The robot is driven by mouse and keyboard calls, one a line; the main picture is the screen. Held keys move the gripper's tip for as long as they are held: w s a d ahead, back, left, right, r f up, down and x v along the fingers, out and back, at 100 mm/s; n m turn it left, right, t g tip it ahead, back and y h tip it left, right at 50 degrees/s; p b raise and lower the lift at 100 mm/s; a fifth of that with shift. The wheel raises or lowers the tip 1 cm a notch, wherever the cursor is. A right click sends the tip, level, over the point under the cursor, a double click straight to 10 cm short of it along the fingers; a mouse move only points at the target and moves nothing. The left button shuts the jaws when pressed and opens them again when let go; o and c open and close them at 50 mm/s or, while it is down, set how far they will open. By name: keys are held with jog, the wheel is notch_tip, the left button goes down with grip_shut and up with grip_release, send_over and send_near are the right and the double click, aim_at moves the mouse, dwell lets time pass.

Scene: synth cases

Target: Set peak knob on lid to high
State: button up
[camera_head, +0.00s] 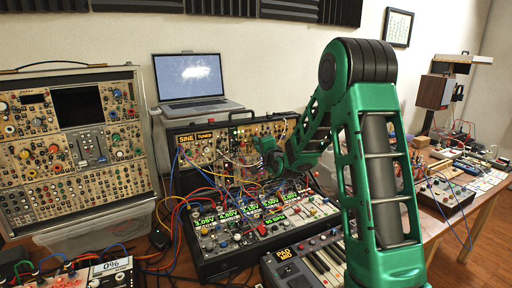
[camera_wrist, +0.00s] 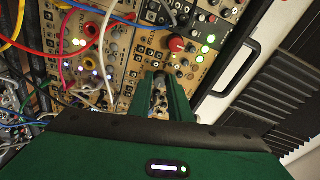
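The upright lid (camera_head: 195,140) of the middle synth case is packed with small modules and cables. My gripper (camera_head: 266,150) is in front of it in the head view. In the wrist view my gripper (camera_wrist: 158,82) points at the lid's panel (camera_wrist: 122,63), with its two green fingers slightly apart and no held object visible between them. Small knobs and jacks show between and beyond the fingertips. A large red knob (camera_wrist: 177,44) sits just beyond the fingers. The labels are too small to read, so I cannot tell which is the peak knob. Contact with the panel cannot be told.
Patch cables (camera_wrist: 100,40) hang left of my fingers in the wrist view. The case's lower half (camera_head: 255,225) lies below the lid, crowded with cables. A laptop (camera_head: 190,80) stands behind. A small keyboard (camera_head: 310,265) is at the front.

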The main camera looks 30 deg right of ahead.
jog(key=o, duration=0.4)
jog(key=shift+f, duration=0.2)
jog(key=shift+c, duration=0.2)
jog(key=shift+r, duration=0.1)
jog(key=shift+s, duration=0.15)
jog(key=s+a, duration=0.1)
jog(key=s, duration=0.9)
jog(key=shift+s+r, duration=0.15)
jog(key=shift+r, duration=0.1)
jog(key=shift+a, duration=0.15)
